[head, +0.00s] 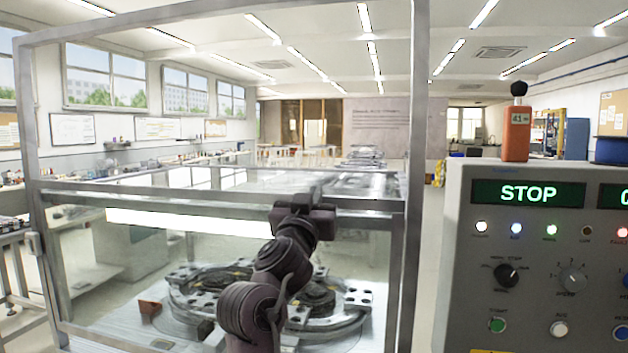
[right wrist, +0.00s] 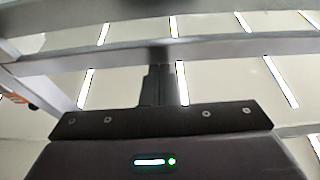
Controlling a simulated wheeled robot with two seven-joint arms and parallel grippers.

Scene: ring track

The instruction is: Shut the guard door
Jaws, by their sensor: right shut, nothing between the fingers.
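The guard (head: 418,120) is a tall grey metal frame around the ring track. A clear panel, which looks like the guard door (head: 225,190), fills its lower part, with a grey rail along the top. The upper part of the frame looks open. My right gripper (head: 314,194) is at this rail, right of its middle, shut and empty. In the right wrist view its dark fingers (right wrist: 164,85) point at a grey bar (right wrist: 225,47); I cannot tell whether they touch. My left gripper is not in view.
The ring track (head: 345,325) with dark and silver parts lies behind the clear panel. A grey control box (head: 540,255) with a green STOP display stands close on the right, with an orange device (head: 516,135) on top. A bench (head: 130,260) is at left.

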